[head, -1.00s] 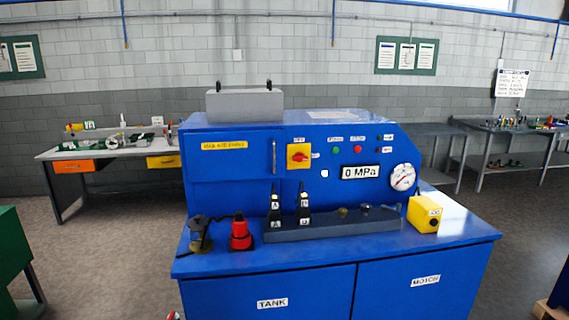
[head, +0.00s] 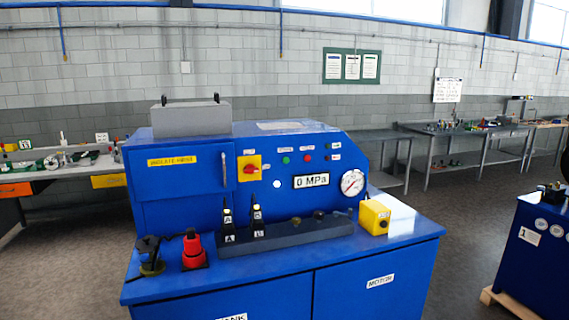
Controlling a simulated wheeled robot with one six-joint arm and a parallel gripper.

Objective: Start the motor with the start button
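A blue machine console (head: 180,210) fills the middle of the head view. On its upright panel are a small green button (head: 286,160) and a red button (head: 307,159) beside it. The small labels above them are too small to read. A red rotary switch on a yellow plate (head: 249,168) is left of the buttons. A digital display (head: 311,181) reads 0 MPa. A round dial gauge (head: 352,183) is at the panel's right. My gripper is not in view.
Two black levers (head: 228,222) (head: 257,218), a red fitting (head: 193,250) and a yellow box (head: 374,217) stand on the console's ledge. A grey box (head: 191,118) sits on top. Workbenches line the back wall. Another blue machine (head: 540,245) stands at right. Floor between the machines is clear.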

